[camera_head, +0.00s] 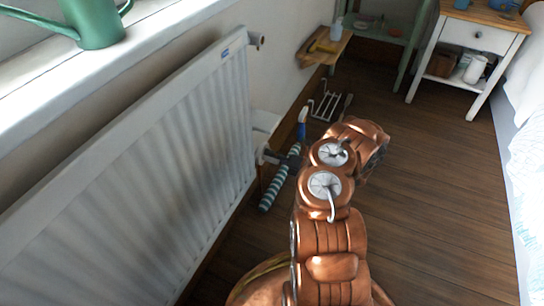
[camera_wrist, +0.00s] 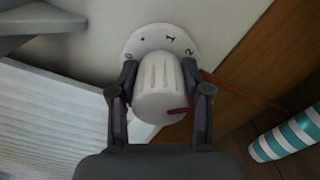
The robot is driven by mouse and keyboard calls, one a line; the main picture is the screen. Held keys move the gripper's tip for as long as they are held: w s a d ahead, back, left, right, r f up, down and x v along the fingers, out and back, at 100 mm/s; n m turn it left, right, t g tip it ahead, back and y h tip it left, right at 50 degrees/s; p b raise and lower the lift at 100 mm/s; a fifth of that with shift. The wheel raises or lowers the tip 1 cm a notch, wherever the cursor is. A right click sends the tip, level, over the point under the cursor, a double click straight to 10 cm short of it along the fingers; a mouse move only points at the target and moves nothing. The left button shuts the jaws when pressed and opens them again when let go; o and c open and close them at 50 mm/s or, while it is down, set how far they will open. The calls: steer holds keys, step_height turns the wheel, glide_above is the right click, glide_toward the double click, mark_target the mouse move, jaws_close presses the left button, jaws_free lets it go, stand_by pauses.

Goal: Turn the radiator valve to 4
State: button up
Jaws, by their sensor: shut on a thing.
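The radiator valve knob (camera_wrist: 158,88) is white and ribbed, in the middle of the wrist view. A pale dial (camera_wrist: 155,38) behind it shows 0, a dot, 1 and 2. A red mark (camera_wrist: 178,110) is on the knob's lower right side; the dial number beside it is hidden. My gripper (camera_wrist: 160,74) is shut on the knob, one finger on each side. In the head view, the valve (camera_head: 262,154) sits at the radiator's far end, with my gripper (camera_head: 284,159) against it, partly hidden by my arm.
The white radiator (camera_head: 150,160) runs along the left wall under the windowsill (camera_head: 150,30). A teal-and-white striped roll (camera_head: 280,180) lies close beyond my gripper. A wire rack (camera_head: 325,105) and a wooden shelf (camera_head: 325,45) are farther back. The wooden floor (camera_head: 440,190) at right is clear.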

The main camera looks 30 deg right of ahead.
steer(key=m, duration=0.5)
steer(key=shift+f+m, duration=0.2)
steer(key=shift+m, duration=0.1)
steer(key=m, duration=0.5)
steer(key=shift+s+a+f+m, duration=0.1)
steer(key=shift+m, duration=0.3)
steer(key=o, duration=1.2)
steer(key=shift+c, duration=0.2)
steer(key=v, duration=1.2)
